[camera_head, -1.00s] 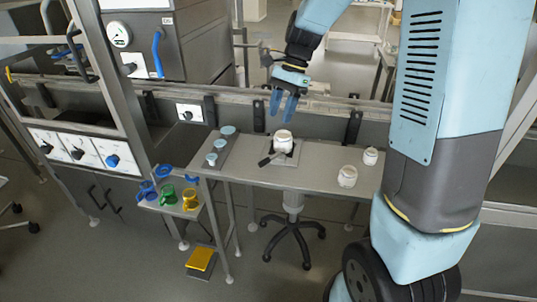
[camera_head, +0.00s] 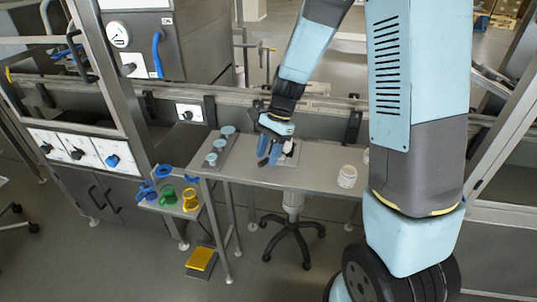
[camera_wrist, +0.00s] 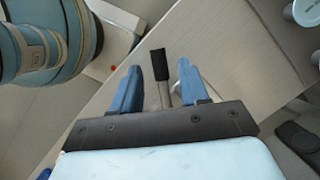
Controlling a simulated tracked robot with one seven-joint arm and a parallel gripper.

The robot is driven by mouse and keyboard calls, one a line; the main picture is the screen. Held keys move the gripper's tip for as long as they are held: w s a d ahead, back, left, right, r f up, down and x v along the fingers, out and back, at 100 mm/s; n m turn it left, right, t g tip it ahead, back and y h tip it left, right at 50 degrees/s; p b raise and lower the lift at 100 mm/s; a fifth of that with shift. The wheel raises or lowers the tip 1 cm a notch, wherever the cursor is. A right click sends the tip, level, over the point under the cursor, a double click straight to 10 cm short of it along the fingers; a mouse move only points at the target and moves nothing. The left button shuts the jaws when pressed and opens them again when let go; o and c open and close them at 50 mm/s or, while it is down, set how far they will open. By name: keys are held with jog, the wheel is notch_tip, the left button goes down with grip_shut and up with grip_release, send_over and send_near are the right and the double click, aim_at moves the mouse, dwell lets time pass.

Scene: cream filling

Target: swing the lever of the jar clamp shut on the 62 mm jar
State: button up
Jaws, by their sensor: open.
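My gripper (camera_head: 269,161) is low over the bench at the jar clamp, with its two blue fingers pointing down. In the wrist view my gripper (camera_wrist: 160,82) is open, and the clamp's lever (camera_wrist: 160,65) lies in the gap between the fingers. The lever has a black grip and a metal shaft, and no finger clearly touches it. In the head view a pale part of the clamp plate (camera_head: 292,157) shows just right of the fingers. The jar in the clamp and the lever are mostly hidden there by my gripper.
A white jar (camera_head: 347,176) stands on the bench (camera_head: 318,165) to the right; another is mostly hidden behind my arm. A grey strip with several pale round lids (camera_head: 211,158) lies left of the clamp. Blue, green and yellow (camera_head: 190,199) ring-shaped tools sit on a lower shelf.

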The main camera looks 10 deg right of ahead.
jog(key=shift+s+a+f, duration=0.1)
jog(key=shift+f, duration=0.2)
jog(key=shift+c, duration=0.2)
grip_shut()
